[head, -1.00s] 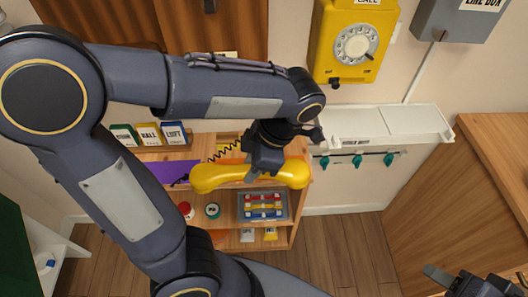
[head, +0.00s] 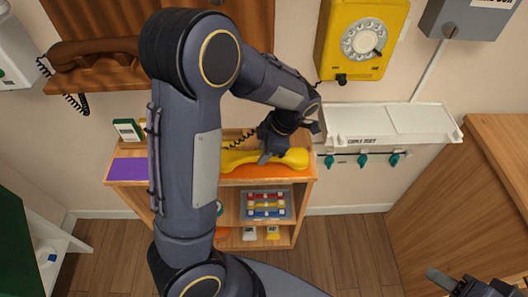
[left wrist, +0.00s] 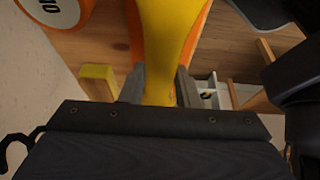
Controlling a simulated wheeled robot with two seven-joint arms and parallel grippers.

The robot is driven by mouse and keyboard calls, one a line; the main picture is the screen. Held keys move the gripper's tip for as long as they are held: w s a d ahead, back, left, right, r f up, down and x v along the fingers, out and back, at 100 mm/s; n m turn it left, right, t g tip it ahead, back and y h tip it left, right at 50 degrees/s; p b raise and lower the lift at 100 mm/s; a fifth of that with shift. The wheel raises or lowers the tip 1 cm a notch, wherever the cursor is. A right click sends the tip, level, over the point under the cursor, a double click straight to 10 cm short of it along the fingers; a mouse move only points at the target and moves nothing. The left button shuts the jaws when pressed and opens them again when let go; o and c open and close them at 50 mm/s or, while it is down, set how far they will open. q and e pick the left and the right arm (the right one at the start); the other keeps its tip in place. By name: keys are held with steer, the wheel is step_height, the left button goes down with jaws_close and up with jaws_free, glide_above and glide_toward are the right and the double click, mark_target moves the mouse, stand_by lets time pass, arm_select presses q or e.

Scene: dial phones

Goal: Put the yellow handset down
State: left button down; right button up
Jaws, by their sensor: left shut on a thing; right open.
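The yellow handset (head: 294,158) lies level over an orange mat (head: 262,173) on top of the wooden shelf unit. I cannot tell whether it touches the mat. My left gripper (head: 268,154) is shut on its middle from above. My arm hides its left end in the head view. In the left wrist view the handset (left wrist: 166,45) runs between the two fingers (left wrist: 160,88), with orange behind it. A yellow dial phone (head: 360,42) hangs on the wall above right; its black cord (head: 238,139) shows near the handset. My right gripper (head: 478,281) is open and empty at the lower right.
A purple mat (head: 128,169) lies on the shelf top's left part, with a small label card (head: 128,130) behind it. A white wall ledge with teal hooks (head: 362,160) is right of the shelf. A brown handset (head: 95,52) rests on the wooden phone at upper left.

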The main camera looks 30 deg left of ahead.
arm_select(q)
steer(key=shift+f, duration=0.15)
steer(key=shift+f, duration=0.15)
steer(key=c, duration=1.1)
jaws_free()
